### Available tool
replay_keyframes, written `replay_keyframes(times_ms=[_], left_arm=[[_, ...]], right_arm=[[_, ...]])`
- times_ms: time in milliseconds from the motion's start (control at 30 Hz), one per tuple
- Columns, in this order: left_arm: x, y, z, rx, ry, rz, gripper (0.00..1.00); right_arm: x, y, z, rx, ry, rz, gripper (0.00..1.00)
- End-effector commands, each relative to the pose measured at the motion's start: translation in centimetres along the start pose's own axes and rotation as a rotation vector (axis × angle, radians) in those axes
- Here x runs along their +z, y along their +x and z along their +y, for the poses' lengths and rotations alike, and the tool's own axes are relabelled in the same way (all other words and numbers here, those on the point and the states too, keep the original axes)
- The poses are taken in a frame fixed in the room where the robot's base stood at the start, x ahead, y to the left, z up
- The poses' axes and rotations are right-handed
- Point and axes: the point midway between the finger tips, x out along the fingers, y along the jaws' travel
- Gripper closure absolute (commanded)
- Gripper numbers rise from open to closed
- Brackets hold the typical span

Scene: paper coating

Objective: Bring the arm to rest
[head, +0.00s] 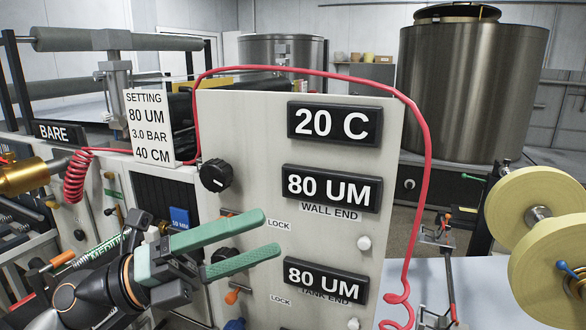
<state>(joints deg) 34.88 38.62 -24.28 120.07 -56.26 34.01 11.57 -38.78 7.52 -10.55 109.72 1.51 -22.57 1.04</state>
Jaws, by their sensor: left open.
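My left arm comes in from the lower left, and its gripper (271,233) has two green fingers pointing right. The fingers are apart and nothing shows between them. They hang in front of the grey control panel (240,130), left of the LOCK labels. I cannot tell whether they touch the panel. A black knob (215,176) is above the fingers. A second, lower knob (226,256) is partly hidden behind them. My right gripper is not in view.
The panel's displays read 20 C (335,124), 80 UM (331,189) and 80 UM (326,285). A red hose (427,160) loops over the panel. Cream rolls (540,215) stand at the right. A setting card (149,125) and a metal tank (470,90) stand behind.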

Motion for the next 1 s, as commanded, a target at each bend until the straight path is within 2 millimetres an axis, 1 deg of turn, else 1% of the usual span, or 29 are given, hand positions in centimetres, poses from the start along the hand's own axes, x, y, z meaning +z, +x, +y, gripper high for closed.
replay_keyframes(times_ms=[33, 67, 133, 167, 233, 267, 300, 367, 400, 467, 500, 567, 600, 667, 700, 767, 800, 833, 867, 900, 967, 1000], left_arm=[[0.8, -0.2, -0.2, -0.069, -0.089, -0.109, 0.0], [1.5, -0.6, -0.3, -0.104, -0.138, -0.177, 0.0], [3.2, -1.8, 0.2, -0.171, -0.258, -0.343, 0.0], [3.9, -2.5, 0.6, -0.194, -0.311, -0.415, 0.0], [5.3, -4.7, 2.1, -0.229, -0.438, -0.59, 0.0], [5.8, -5.7, 3.0, -0.239, -0.494, -0.666, 0.0], [6.2, -7.3, 4.5, -0.244, -0.571, -0.768, 0.0], [6.4, -9.8, 7.0, -0.24, -0.686, -0.922, 0.0], [6.2, -11.5, 8.8, -0.228, -0.764, -1.024, 0.0], [5.2, -14.3, 11.8, -0.196, -0.882, -1.177, 0.0], [4.0, -16.1, 13.8, -0.167, -0.963, -1.277, 0.0], [1.7, -18.8, 16.7, -0.107, -1.081, -1.425, 0.0], [-0.2, -20.4, 18.5, -0.061, -1.159, -1.516, 0.0], [-3.4, -22.7, 20.8, 0.017, -1.27, -1.645, 0.0], [-5.8, -24.0, 22.1, 0.076, -1.339, -1.722, 0.0], [-9.1, -25.6, 23.4, 0.16, -1.431, -1.82, 0.0], [-11.3, -26.4, 24.1, 0.214, -1.485, -1.875, 0.0], [-12.8, -27.0, 24.4, 0.254, -1.524, -1.911, 0.0], [-14.1, -27.4, 24.6, 0.291, -1.555, -1.941, 0.0], [-15.9, -28.0, 24.9, 0.339, -1.596, -1.979, 0.0], [-18.3, -28.6, 25.1, 0.408, -1.651, -2.028, 0.0], [-19.9, -29.0, 25.1, 0.452, -1.687, -2.056, 0.0]], right_arm=[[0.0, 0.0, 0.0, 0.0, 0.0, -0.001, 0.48], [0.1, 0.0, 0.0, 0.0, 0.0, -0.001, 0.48], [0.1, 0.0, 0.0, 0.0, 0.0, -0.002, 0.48], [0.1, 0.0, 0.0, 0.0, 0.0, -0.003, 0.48], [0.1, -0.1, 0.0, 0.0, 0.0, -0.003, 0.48], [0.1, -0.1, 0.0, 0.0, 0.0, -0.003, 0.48], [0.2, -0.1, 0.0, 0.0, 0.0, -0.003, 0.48], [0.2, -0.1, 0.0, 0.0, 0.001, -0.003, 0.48], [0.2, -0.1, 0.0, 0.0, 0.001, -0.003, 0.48], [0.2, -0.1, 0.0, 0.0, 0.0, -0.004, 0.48], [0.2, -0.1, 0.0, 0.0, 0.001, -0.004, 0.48], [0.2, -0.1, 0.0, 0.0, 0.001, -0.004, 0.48], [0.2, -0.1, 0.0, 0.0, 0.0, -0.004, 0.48], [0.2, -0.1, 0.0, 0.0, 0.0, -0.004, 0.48], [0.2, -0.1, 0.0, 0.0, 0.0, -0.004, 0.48], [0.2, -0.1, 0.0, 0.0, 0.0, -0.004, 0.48], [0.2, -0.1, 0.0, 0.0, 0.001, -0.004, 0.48], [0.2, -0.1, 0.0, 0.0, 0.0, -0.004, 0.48], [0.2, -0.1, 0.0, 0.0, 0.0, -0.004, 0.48], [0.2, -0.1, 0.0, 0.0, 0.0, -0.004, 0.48], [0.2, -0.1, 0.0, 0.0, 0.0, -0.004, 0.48], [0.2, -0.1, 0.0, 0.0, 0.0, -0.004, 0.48]])
